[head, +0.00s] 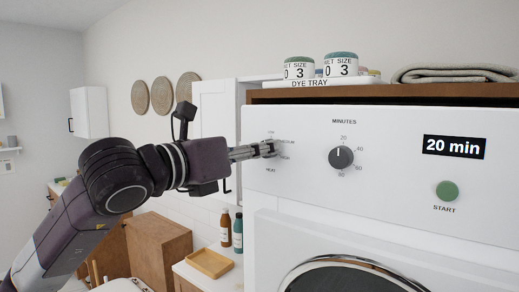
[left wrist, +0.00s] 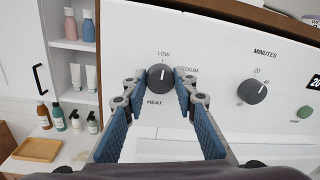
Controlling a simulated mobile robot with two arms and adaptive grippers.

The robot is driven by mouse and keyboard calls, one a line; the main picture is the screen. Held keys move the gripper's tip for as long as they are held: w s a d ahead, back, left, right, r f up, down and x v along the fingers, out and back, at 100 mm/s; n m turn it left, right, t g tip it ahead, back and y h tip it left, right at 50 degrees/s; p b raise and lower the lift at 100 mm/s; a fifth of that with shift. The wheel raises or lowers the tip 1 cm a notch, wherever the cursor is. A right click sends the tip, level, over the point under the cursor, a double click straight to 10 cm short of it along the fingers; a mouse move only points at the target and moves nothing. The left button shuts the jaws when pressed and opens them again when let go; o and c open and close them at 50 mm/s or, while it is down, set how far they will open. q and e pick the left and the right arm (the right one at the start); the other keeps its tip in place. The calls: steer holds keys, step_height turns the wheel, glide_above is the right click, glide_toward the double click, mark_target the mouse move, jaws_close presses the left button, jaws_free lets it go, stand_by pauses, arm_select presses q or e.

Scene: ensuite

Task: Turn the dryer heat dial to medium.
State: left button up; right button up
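The dryer (head: 300,185) has a heat dial (left wrist: 160,83), round and dark, with its white mark pointing up at LOW. The MEDIUM label (left wrist: 188,70) is to the dial's upper right, partly covered by a finger. My left gripper (left wrist: 161,78) has one fingertip on each side of the dial. I cannot tell whether both fingers press on it. In the head view my left gripper (head: 268,149) reaches the panel from the left and hides the dial and part of its labels. My right gripper is out of view.
To the right on the panel are the minutes dial (head: 341,158), a "20 min" display (head: 454,147) and a green start button (head: 447,190). Bottles (head: 225,227) and a wooden tray (head: 209,263) stand on a low counter to the left. Dye jars (head: 341,64) and a towel (head: 455,73) sit above.

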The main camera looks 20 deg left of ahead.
arm_select(q)
steer(key=c, duration=0.3)
steer(key=shift+s+d+r+m+y+b, duration=0.1)
steer(key=shift+m+y+b, duration=0.1)
steer(key=shift+m+b, duration=1.95)
steer(key=shift+d+m+y+b, duration=0.15)
steer(key=shift+m+b, duration=0.7)
steer(key=shift+m, duration=2.6)
steer(key=shift+a, duration=0.1)
